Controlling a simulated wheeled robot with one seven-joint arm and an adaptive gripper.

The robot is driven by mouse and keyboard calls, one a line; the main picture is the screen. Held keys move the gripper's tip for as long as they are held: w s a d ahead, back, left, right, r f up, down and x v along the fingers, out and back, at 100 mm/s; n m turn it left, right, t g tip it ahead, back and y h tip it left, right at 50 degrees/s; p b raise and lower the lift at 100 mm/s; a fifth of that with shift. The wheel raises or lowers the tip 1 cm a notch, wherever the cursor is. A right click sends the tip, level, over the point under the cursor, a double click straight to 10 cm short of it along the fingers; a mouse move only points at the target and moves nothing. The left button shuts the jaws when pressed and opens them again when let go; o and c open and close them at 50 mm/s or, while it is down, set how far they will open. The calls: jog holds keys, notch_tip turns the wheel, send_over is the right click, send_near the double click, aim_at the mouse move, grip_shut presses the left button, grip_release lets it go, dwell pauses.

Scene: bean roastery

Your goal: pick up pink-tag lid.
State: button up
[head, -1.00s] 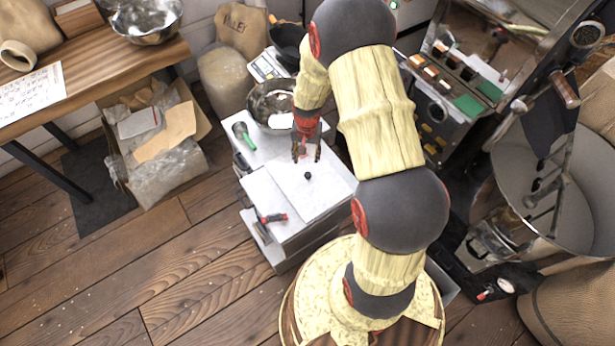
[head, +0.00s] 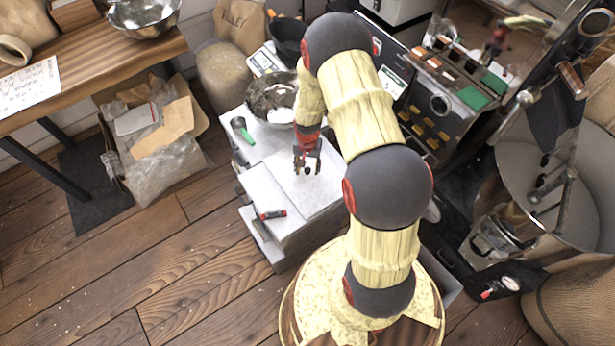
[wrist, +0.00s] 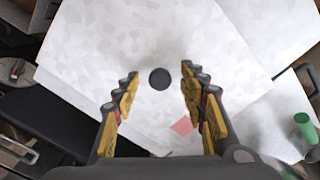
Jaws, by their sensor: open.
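The pink-tag lid looks like a flat white plate (head: 325,192) with a small black round knob, on top of a low white cabinet. In the wrist view the pale lid (wrist: 110,50) fills the middle, with its black knob (wrist: 160,79) and a pink tag (wrist: 181,125). My gripper (head: 307,172) is open and over the lid. In the wrist view my gripper's fingers (wrist: 158,84) stand on either side of the knob, with visible gaps on both sides. In the head view the fingers partly cover the knob. Whether the fingertips are level with it I cannot tell.
A metal bowl (head: 272,97) and a green-handled tool (head: 241,130) stand behind the lid on the cabinet top. A control panel (head: 440,105) rises to the right.

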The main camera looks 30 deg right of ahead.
jog(key=c, duration=0.3)
jog(key=c, duration=0.8)
dwell(0.4)
